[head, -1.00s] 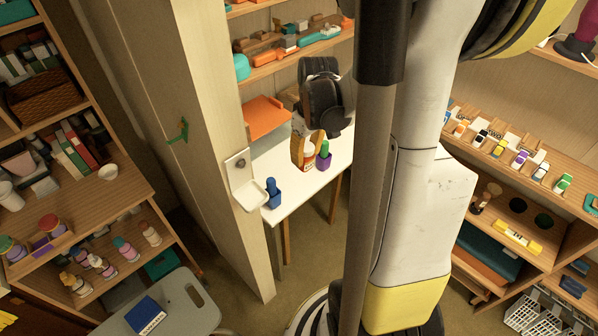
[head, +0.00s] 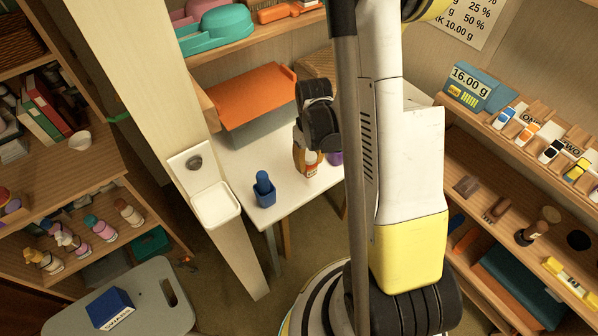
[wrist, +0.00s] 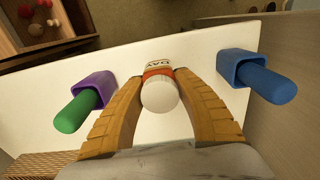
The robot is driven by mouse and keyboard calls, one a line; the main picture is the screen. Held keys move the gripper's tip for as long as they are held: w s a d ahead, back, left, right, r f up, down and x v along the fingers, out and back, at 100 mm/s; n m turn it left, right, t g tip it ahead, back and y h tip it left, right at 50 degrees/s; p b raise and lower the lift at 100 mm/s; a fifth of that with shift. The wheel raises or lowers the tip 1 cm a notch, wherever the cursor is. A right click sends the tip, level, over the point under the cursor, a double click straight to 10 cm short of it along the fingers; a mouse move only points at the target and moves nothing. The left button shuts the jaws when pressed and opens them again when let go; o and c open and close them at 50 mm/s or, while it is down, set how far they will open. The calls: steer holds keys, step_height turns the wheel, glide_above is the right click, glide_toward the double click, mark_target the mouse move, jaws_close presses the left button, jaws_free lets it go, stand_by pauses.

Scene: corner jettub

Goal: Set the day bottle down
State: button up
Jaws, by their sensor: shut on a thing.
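The day bottle (wrist: 160,88) is white with a red band and the letters DAY, and its round white end faces the wrist camera. My gripper (wrist: 159,74) is shut on it, with one tan finger on each side. In the head view, the bottle (head: 311,162) shows beside my gripper (head: 302,163) over the white table (head: 228,151). I cannot tell whether its base touches the tabletop. In the wrist view, a purple holder with a green object (wrist: 78,112) is left of the bottle, and a blue holder with a blue object (wrist: 270,82) is right.
A post with a white dish (head: 216,205) stands at the table's left. The blue holder (head: 264,194) is near the table's front left. Shelves stand on both sides. Bare tabletop shows between the blue holder and my gripper.

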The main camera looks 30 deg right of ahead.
steer(key=w, duration=0.1)
steer(key=w+a+f, duration=0.1)
steer(key=w+f, duration=0.1)
steer(key=shift+w+a+f+b, duration=0.15)
steer(key=shift+w+a+b, duration=0.05)
steer(key=shift+a+b, duration=0.15)
step_height(320, 180, down, 4)
steer(key=shift+d+f+b, duration=0.1)
steer(key=shift+b, duration=0.9)
steer(key=o, duration=0.7)
steer(key=shift+f, duration=0.1)
steer(key=o, duration=0.4)
